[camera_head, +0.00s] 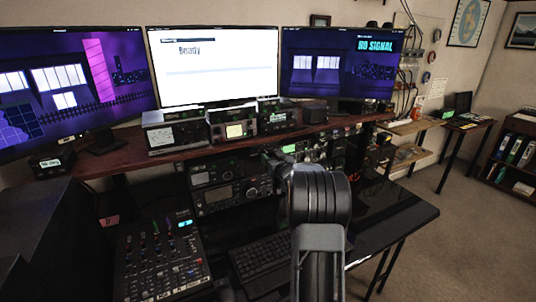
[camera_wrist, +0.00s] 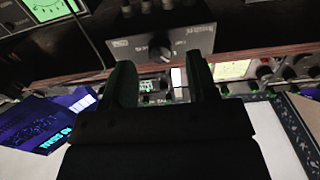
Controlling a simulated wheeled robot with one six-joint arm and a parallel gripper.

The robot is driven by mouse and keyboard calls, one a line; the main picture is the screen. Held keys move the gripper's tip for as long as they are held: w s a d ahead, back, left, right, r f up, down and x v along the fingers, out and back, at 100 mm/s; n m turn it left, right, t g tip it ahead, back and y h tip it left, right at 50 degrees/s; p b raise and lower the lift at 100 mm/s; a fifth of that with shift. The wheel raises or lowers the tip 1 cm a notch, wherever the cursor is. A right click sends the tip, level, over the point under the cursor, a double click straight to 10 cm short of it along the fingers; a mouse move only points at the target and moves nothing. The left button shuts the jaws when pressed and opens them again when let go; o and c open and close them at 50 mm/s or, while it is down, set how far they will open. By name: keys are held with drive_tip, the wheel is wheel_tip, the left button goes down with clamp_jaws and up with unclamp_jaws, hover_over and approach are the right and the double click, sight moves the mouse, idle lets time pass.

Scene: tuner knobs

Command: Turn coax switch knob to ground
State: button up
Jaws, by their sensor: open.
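In the wrist view, which appears upside down, a dark grey box (camera_wrist: 190,38) hangs in the upper middle, with a round knob (camera_wrist: 160,47) on its face. The box looks like the coax switch. Its lettering is too blurred to read, so I cannot tell which position the knob points to. My gripper (camera_wrist: 158,76) is open, its two dark fingers spread on either side of the knob in the picture. The knob appears beyond the fingertips, and no contact shows. In the head view my arm hides the gripper and the switch.
A wooden shelf (camera_head: 103,155) carries several radios, with three monitors (camera_head: 205,65) above it. More radios (camera_head: 232,192) stand below. A mixer (camera_head: 160,258) and keyboard (camera_head: 262,262) lie on the black desk. Open floor (camera_head: 460,230) is at the right.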

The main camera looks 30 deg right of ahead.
sight(266, 152)
drive_tip(key=shift+w+d, duration=0.2)
drive_tip(key=shift+w, duration=1.2)
drive_tip(key=c, duration=0.9)
